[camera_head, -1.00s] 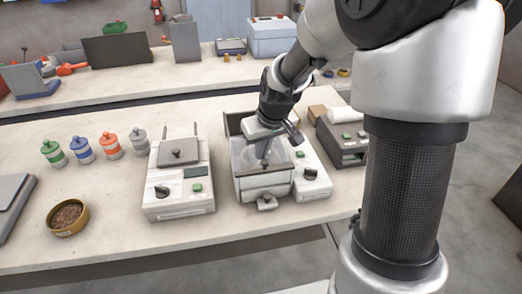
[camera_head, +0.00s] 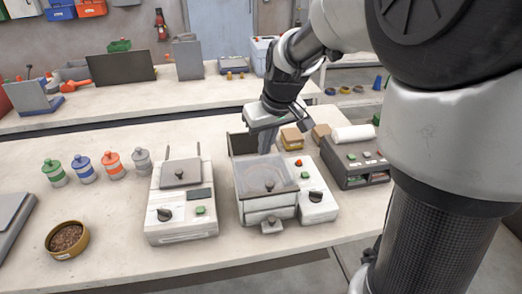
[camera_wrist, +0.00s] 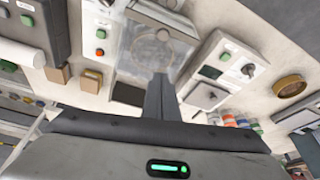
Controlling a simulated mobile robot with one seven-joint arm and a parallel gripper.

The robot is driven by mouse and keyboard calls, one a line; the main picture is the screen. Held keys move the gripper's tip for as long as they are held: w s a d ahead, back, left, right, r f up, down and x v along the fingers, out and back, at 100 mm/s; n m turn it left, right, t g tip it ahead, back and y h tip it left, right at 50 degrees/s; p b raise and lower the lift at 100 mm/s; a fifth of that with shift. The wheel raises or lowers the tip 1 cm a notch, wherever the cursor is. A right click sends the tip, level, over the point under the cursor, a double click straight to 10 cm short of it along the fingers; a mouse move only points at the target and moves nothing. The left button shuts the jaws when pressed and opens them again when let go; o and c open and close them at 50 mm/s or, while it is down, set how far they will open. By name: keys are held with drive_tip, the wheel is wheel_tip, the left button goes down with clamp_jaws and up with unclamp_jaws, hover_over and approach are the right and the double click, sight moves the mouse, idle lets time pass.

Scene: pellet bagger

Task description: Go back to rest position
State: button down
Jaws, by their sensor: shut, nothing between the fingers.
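My gripper (camera_head: 267,148) is at the end of the arm that reaches in from the upper right. Its fingers point down, together and empty, at the back of a white machine (camera_head: 255,206) with a clear flat cover (camera_head: 268,177). In the head view I cannot tell whether the fingertips touch the machine. In the wrist view the closed fingers (camera_wrist: 160,88) show in front of the clear cover (camera_wrist: 155,48). A round shape shows through the cover.
A scale-like device (camera_head: 181,208) stands left of the machine and a grey sealer-like device (camera_head: 357,160) right of it. Small brown boxes (camera_head: 292,139) stand behind. Several coloured-lid jars and a pellet bowl (camera_head: 67,239) are at left. Bench space between bowl and scale is free.

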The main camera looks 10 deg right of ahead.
drive_tip(key=s+r+m+p, duration=0.1)
drive_tip(key=s+r+p, duration=0.1)
drive_tip(key=s+r, duration=0.2)
drive_tip(key=s+r+m+t+p, duration=0.1)
drive_tip(key=s+r, duration=0.3)
drive_tip(key=s, duration=0.7)
drive_tip(key=s+r+m+h+p, duration=0.1)
drive_tip(key=s+r+p, duration=0.2)
drive_tip(key=s+r, duration=0.2)
drive_tip(key=shift+s+d+t, duration=0.25)
drive_tip(key=shift+s+t, duration=0.15)
drive_tip(key=shift+s, duration=0.75)
